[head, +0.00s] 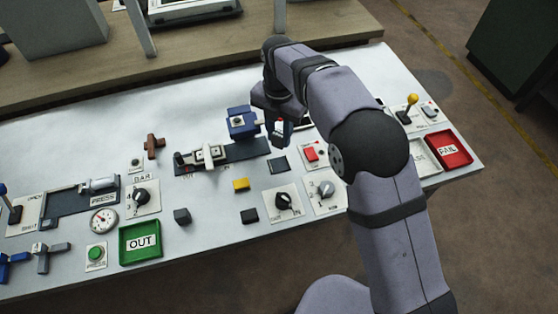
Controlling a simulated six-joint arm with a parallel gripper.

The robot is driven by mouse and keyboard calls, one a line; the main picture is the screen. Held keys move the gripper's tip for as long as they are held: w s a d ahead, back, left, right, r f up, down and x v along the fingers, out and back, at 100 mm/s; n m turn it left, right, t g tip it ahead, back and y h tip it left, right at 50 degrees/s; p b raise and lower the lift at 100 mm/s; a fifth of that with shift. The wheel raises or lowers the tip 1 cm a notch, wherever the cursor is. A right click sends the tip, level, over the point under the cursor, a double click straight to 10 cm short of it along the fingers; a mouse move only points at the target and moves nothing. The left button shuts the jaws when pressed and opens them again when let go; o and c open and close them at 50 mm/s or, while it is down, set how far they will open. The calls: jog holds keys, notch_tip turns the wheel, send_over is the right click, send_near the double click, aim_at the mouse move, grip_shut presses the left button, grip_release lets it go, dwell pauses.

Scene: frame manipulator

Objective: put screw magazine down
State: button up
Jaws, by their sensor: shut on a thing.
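My gripper (279,121) hangs below my wrist over the right-middle part of the bench. It is shut on a small dark blue block with a red and white top (280,131), which I take to be the screw magazine. Its jaws are small and partly hidden by the wrist. The held block appears just right of the dark rail of a fixture (249,150) and above a dark square pad (278,165). I cannot tell whether it touches the bench.
A blue block with a round hole (240,121) stands close left of my gripper. A red switch (311,153) is to the right. Black (283,201) and grey (325,189) knobs, a yellow block (241,184) and a green OUT tray (140,243) lie nearer. A red FAIL tray (449,150) is far right.

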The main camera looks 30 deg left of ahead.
jog(key=shift+f+p, duration=1.25)
jog(key=shift+f, duration=3.55)
jog(key=shift+f, duration=0.15)
jog(key=o, duration=1.1)
